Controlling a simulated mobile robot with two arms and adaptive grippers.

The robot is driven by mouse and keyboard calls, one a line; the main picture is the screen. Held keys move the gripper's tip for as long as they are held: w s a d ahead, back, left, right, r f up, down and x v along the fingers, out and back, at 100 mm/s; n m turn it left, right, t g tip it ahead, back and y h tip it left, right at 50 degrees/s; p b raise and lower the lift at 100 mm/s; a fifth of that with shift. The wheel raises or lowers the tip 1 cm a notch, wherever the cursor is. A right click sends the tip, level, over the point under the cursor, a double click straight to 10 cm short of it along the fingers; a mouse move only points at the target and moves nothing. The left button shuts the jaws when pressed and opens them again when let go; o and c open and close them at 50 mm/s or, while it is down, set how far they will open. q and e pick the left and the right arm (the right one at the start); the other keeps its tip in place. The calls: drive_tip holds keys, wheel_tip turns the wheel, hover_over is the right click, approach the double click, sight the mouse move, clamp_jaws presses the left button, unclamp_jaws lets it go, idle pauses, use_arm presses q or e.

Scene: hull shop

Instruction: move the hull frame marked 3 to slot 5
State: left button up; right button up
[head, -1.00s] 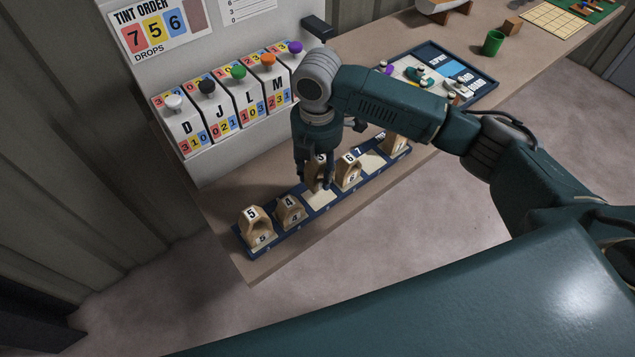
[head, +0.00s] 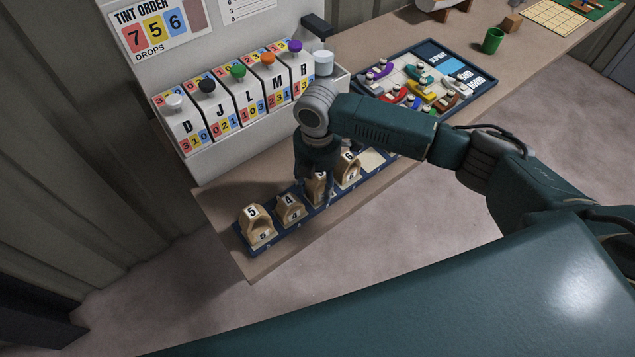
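My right gripper (head: 317,181) points down over the blue slotted rack (head: 277,237) on the bench. Its fingers are around a light wooden hull frame (head: 315,190), which stands upright at the bare third position from the left. The frame's mark is mostly covered, and I cannot tell whether its foot is fully down. To the left stand hull frames marked 5 (head: 254,224) and 4 (head: 288,209). A frame marked 6 (head: 349,170) stands close on the right. Beyond it is a bare pale slot (head: 373,160). My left gripper is out of view.
A dispenser with coloured knobs (head: 237,103) stands behind the rack, with a pale cup (head: 323,63) at its right end. A tray of coloured pieces (head: 425,88) and a green cup (head: 492,41) lie farther right. The bench's front edge (head: 300,252) is near the rack.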

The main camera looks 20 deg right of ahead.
drive_tip(key=shift+o, duration=0.2)
drive_tip(key=shift+r, duration=0.1)
drive_tip(key=shift+r, duration=0.3)
wheel_tip(320, 180, up, 12)
drive_tip(key=shift+f+b, duration=0.2)
drive_tip(key=shift+b, duration=1)
